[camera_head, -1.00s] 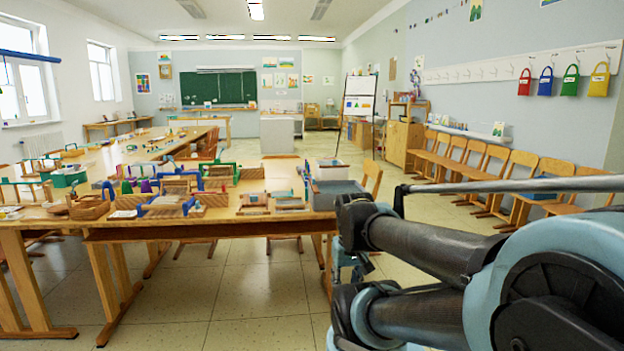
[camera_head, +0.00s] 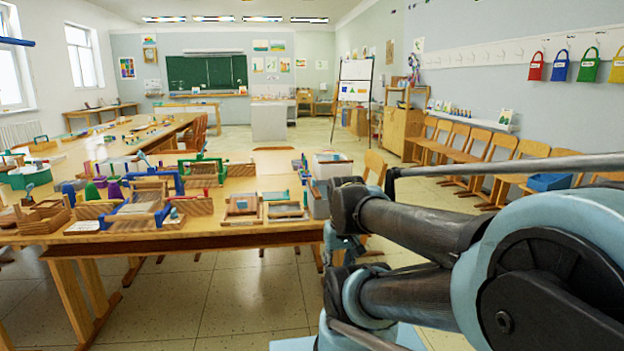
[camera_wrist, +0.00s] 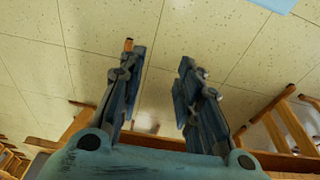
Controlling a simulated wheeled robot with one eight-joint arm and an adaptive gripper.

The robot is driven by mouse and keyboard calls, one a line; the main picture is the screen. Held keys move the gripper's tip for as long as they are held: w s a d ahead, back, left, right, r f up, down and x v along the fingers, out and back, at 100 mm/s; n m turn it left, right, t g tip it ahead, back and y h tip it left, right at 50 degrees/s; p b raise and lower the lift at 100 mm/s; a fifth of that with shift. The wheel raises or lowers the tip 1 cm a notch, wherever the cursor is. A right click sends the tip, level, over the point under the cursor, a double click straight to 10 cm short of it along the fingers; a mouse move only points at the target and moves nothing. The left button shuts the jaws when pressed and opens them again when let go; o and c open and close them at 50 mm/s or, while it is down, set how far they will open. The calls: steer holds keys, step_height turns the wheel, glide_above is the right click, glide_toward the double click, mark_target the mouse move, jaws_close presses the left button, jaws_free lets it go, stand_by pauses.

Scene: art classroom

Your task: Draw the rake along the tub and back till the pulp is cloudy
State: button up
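A grey-blue tub (camera_head: 318,202) stands at the right end of the near table in the head view, partly hidden behind my arm. A whitish tub (camera_head: 332,165) stands just behind it. I cannot tell their contents, and I cannot make out a rake. In the wrist view my gripper (camera_wrist: 158,58) points down over the tiled floor. Its two fingers are spread apart with nothing between them. It is apart from the tubs.
The wooden table (camera_head: 225,241) carries wooden trays, frames and blue clamps. A row of chairs (camera_head: 468,155) lines the right wall. Bare floor (camera_head: 235,298) lies in front of the table.

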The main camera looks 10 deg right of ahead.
steer(key=shift+w, duration=0.1)
step_height(320, 180, up, 28)
steer(key=f+t, duration=0.1)
steer(key=t, duration=0.1)
glide_above(314, 178)
steer(key=s, duration=0.7)
steer(key=x, duration=1.6)
steer(key=shift+w+a+f, duration=0.1)
steer(key=shift+w+a, duration=0.05)
steer(key=shift+w, duration=0.1)
steer(key=shift+c, duration=0.3)
jaws_close()
